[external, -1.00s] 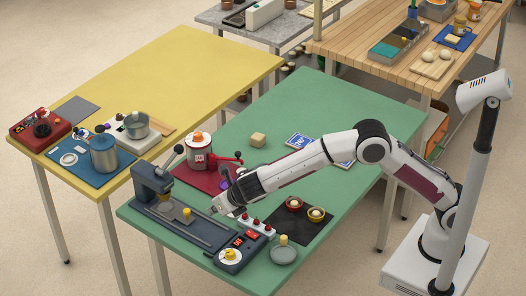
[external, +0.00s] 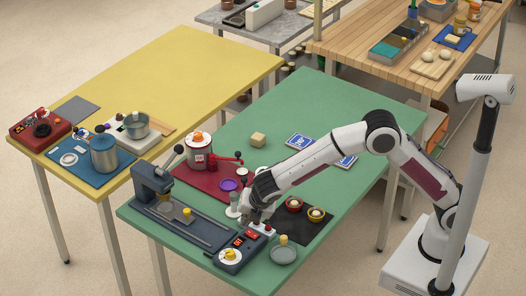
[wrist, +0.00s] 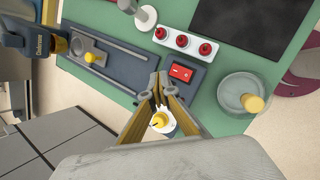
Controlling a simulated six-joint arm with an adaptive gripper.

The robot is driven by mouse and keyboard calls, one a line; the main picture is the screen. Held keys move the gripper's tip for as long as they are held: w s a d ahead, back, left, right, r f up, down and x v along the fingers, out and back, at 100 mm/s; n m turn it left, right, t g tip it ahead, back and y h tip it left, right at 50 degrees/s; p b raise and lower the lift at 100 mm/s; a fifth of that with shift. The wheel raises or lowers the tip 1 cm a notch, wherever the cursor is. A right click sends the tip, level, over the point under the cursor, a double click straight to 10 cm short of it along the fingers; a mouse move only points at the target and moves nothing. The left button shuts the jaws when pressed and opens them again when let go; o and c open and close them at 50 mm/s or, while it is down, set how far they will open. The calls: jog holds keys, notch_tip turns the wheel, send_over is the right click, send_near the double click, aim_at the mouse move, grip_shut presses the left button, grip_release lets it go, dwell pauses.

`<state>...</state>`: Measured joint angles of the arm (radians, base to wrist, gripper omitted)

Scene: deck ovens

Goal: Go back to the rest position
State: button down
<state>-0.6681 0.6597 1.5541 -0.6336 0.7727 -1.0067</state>
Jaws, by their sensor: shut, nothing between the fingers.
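My gripper (external: 256,216) is shut and empty. In the external view it points down over the green table (external: 330,112), close to the white strip of red buttons and the blue control box (external: 232,256). In the wrist view my gripper (wrist: 157,88) has its fingertips together above the control box (wrist: 190,72), beside its red switch (wrist: 180,72). The box's white dial with a yellow knob (wrist: 159,119) shows between the fingers. I cannot tell whether the fingertips touch the box.
The button strip (wrist: 183,42) lies near the fingers. A dark blue machine (external: 150,183) stands left, and a grey dish (external: 284,256) to the right. Two small bowls (external: 316,214) sit on a black mat. The far green table has free room.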

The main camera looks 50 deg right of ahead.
jog(key=s+d+r+m, duration=0.5)
jog(key=s+d+m, duration=0.3)
jog(key=s+d, duration=0.2)
jog(key=s+d+r+m+y, duration=0.1)
jog(key=s+d+r+m, duration=0.5)
jog(key=s+d+m, duration=0.2)
jog(key=s+d+r+m+y, duration=0.1)
jog(key=s+d+r+m, duration=0.5)
jog(key=s+d, duration=0.6)
jog(key=shift+s+r+m, duration=0.2)
jog(key=shift+s+m, duration=0.8)
jog(key=shift+s, duration=0.85)
jog(key=shift+a, duration=0.1)
dwell(1.4)
